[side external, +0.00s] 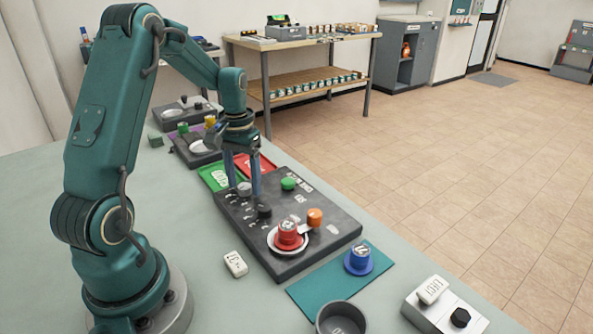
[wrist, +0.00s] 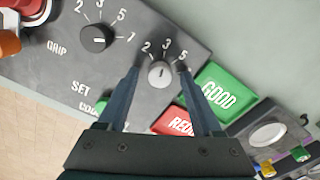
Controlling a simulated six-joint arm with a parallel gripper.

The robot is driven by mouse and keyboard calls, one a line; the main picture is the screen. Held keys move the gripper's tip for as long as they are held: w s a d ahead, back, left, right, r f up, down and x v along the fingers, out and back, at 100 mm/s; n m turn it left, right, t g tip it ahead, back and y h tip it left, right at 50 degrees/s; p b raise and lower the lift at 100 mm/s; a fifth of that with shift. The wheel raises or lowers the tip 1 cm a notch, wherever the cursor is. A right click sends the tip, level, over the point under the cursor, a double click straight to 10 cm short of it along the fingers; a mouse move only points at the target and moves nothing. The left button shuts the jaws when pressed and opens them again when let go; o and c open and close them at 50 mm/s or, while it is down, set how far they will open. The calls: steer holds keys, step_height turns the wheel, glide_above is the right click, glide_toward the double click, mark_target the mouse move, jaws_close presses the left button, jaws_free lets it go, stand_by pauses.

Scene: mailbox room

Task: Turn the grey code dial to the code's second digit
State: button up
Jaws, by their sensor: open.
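The grey code dial (wrist: 159,74) sits on the dark control panel (wrist: 40,75), with the digits 2, 3 and 5 around its far side in the wrist view. Its pale mark seems to face the 3, but this is small. My gripper (wrist: 158,70) is open, one finger on each side of the dial; contact is not clear. In the side view my gripper (side external: 244,190) points down over the panel, and the grey dial (side external: 244,188) shows between the fingers. A white block (side external: 235,264) with dark marks lies beside the panel; I cannot read them surely.
A black dial (wrist: 96,38) marked GRIP is close by on the panel. A green button (side external: 288,183), an orange knob (side external: 315,216) and a red stamp (side external: 288,234) on a dish are also there. Green (wrist: 216,92) and red trays adjoin the panel. A blue stamp (side external: 358,259) stands on a teal mat.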

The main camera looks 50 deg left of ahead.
mark_target(244, 186)
steer(key=shift+r, duration=2.55)
